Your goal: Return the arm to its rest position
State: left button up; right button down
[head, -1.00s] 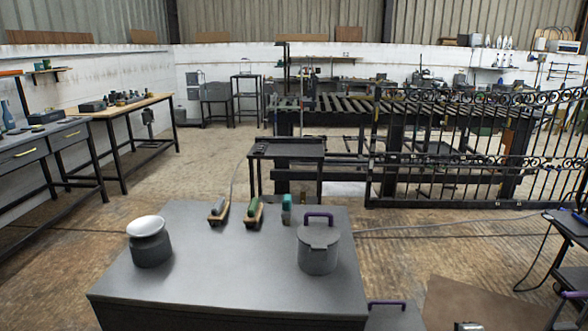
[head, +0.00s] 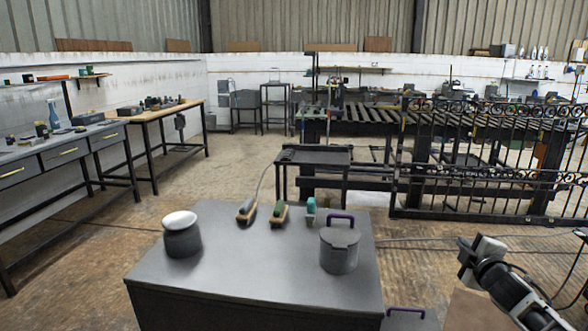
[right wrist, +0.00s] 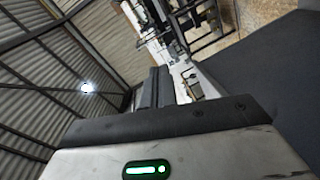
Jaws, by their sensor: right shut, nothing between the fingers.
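My right gripper (head: 466,258) is in the head view at the lower right, at the end of my arm. It is held in the air to the right of the grey table (head: 240,280) and apart from it. In the right wrist view its dark fingers (right wrist: 156,88) are together, with nothing between them. My left gripper is not in view.
A black scroll gate (head: 480,165) stands behind. Open floor lies to the left.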

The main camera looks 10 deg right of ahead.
notch_tip(320, 180, up, 16)
jog(key=w+m+t+h, duration=0.1)
jog(key=w+m+t, duration=0.1)
jog(key=t, duration=0.1)
jog(key=s+a+f+m+g+y, duration=0.1)
jog(key=s+a+f+m+g, duration=0.15)
jog(key=a+f, duration=0.4)
jog(key=s+a+f+m+g+y, duration=0.1)
jog(key=s+a+f, duration=0.2)
jog(key=f, duration=0.7)
jog(key=s+a+f+m+g+y, duration=0.1)
jog(key=s+a+f+m+y, duration=0.1)
jog(key=a+f, duration=0.45)
jog(key=s+a+f+g+y, duration=0.1)
jog(key=s+a+f, duration=0.3)
jog(key=s, duration=0.5)
jog(key=s+a+f+m+g+y, duration=0.1)
jog(key=s+a+f, duration=0.3)
jog(key=s+a, duration=0.4)
jog(key=s+a+f+m+g+y, duration=0.1)
jog(key=s+a+f, duration=0.4)
jog(key=s, duration=0.5)
jog(key=shift+a+g+y, duration=0.3)
jog(key=shift+a+g, duration=0.2)
jog(key=shift+g, duration=0.15)
